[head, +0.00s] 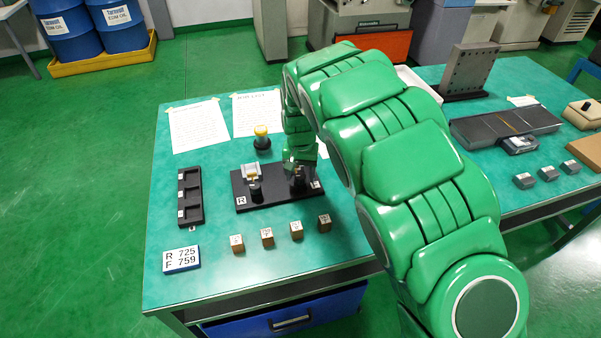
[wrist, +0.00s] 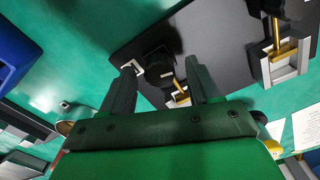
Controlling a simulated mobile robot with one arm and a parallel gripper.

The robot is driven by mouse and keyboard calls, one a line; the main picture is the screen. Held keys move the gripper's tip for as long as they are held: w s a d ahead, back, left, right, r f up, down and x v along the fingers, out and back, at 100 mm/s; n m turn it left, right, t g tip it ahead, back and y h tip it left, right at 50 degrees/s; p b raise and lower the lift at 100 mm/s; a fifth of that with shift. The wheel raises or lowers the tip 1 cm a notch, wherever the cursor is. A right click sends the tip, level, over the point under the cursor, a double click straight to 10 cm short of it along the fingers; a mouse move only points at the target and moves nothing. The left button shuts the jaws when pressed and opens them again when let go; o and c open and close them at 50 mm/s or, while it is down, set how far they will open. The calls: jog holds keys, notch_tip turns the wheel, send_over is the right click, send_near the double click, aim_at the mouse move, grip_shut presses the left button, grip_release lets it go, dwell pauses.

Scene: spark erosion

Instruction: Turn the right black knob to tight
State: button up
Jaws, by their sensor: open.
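A black plate (head: 276,198) on the green table carries two small clamp fixtures, each with a black knob. The left black knob (head: 255,191) stands clear in the head view, beside the R label. The right black knob (head: 298,182) is partly covered by my gripper (head: 300,172). In the wrist view my gripper (wrist: 160,66) is open, with a dark knob (wrist: 157,58) showing between and just beyond its fingertips. Whether the fingers touch it I cannot tell. The other fixture (wrist: 284,62), with a brass-coloured piece, is at the upper right there.
Several small brown blocks (head: 267,236) stand in front of the plate. A black tray (head: 190,196) and a number sign (head: 181,259) lie to the left. A yellow-topped button (head: 262,137) and paper sheets (head: 199,126) are behind. My arm hides the table's right part.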

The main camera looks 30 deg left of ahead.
aim_at(301, 176)
jog(key=shift+r, duration=3.9)
